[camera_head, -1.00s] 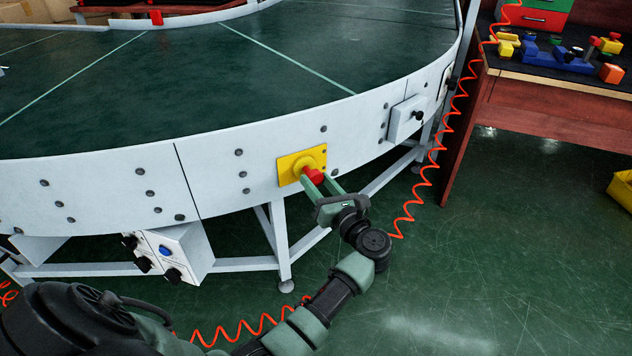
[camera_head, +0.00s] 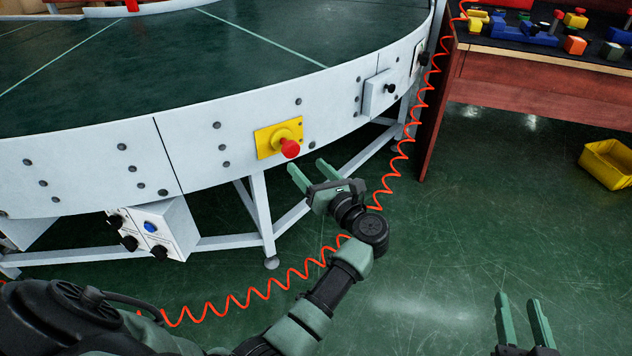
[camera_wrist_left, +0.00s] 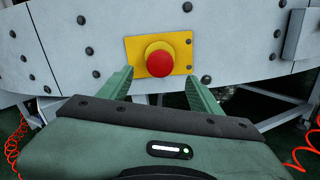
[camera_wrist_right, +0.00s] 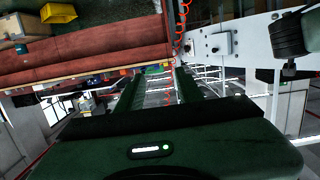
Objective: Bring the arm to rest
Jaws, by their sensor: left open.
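My left gripper (camera_head: 308,173) is open and empty in the head view. It is just below and in front of a red emergency-stop button (camera_head: 290,148) on a yellow plate (camera_head: 265,141), apart from it. The plate is fixed to the white side wall of the curved conveyor (camera_head: 90,165). In the left wrist view the red button (camera_wrist_left: 160,62) shows beyond and between the two fingers, with clear space. My right gripper (camera_head: 524,312) shows at the bottom right of the head view, its two green fingers apart and nothing between them.
A control box (camera_head: 165,228) with knobs and a blue button hangs below the conveyor. An orange coiled hose (camera_head: 408,140) runs past my left gripper. A wooden workbench (camera_head: 540,85) with colored parts stands at the right, and a yellow bin (camera_head: 607,163) is on the clear floor.

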